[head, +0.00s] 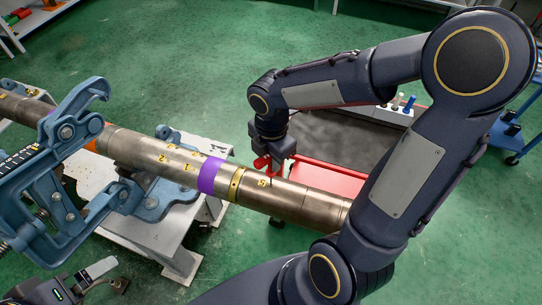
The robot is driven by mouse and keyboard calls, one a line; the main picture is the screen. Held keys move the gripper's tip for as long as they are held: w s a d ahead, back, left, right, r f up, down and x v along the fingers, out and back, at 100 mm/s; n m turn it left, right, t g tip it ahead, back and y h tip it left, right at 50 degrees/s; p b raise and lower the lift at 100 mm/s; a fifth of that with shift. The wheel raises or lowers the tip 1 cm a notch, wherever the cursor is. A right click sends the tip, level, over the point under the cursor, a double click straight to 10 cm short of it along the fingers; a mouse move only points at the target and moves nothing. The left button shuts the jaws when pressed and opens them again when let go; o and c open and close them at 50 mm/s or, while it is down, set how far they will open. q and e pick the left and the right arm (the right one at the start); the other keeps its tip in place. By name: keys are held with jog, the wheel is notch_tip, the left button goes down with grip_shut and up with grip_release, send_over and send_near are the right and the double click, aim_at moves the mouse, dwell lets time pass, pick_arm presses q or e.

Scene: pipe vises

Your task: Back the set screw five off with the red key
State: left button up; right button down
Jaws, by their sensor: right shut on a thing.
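My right gripper (276,158) is shut on the red key (262,163) just above the pipe. The key's thin dark shank points down to the pipe surface beside a yellow mark that looks like 5 (262,182). The set screw itself is too small to make out, so I cannot tell whether the key tip sits in it. The metal pipe (320,203) runs from upper left to lower right, with a purple band (211,175) and a yellow ring (236,185). What seems to be my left gripper (100,275) shows partly at the lower left; its fingers are unclear.
A blue pipe vise (62,195) clamps the pipe at left, on a grey metal stand (165,245). A red-edged cart (330,178) with a dark top stands behind the pipe. It holds a white rack (396,112). Green floor (190,60) is open behind.

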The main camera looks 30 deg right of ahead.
jog(key=shift+r, duration=0.35)
jog(key=shift+f+m+b, duration=0.1)
jog(key=shift+m+b, duration=0.35)
jog(key=shift+m, duration=0.65)
jog(key=m+b, duration=0.1)
jog(key=m, duration=0.2)
jog(key=shift+a, duration=0.1)
jog(key=m, duration=0.4)
jog(key=shift+b, duration=0.4)
jog(key=m, duration=0.2)
jog(key=shift+m, duration=0.4)
jog(key=m+b, duration=0.1)
jog(key=m, duration=0.4)
jog(key=shift+a+b, duration=0.15)
jog(key=shift+b, duration=0.15)
jog(key=m, duration=0.4)
jog(key=shift+b, duration=0.3)
jog(key=m, duration=0.3)
jog(key=shift+r, duration=0.2)
